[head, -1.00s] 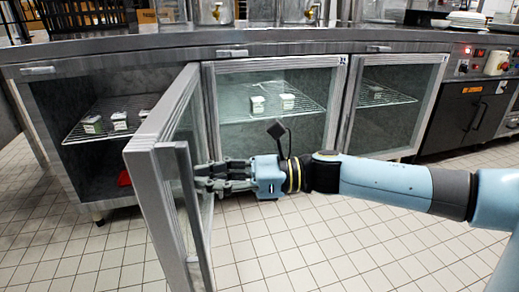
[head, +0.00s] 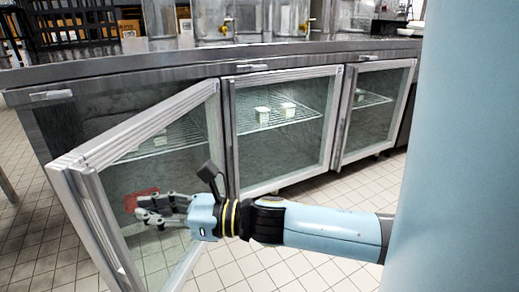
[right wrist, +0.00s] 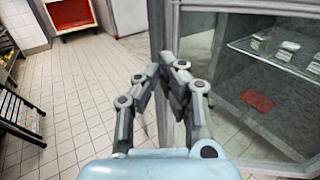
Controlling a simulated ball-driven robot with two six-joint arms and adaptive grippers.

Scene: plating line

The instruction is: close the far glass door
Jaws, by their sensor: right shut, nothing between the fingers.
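The leftmost glass door (head: 150,168) of the counter stands partly open in the head view, its silver frame (head: 80,205) swung out from the cabinet. The middle (head: 280,125) and right (head: 372,115) glass doors look shut or nearly so. My right gripper (head: 140,208) is shut and empty, in front of the open door's glass near its free side. In the right wrist view, my right gripper (right wrist: 172,65) is beside the door's frame (right wrist: 164,25), with the glass to the right; contact cannot be told. My left gripper is not in view.
White tubs (head: 272,112) stand on wire shelves inside. A red item (head: 141,199) shows through the door glass. The steel countertop (head: 200,60) carries containers. Tiled floor (right wrist: 70,100) is free left of the gripper, with a dark rack (right wrist: 20,112) farther left.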

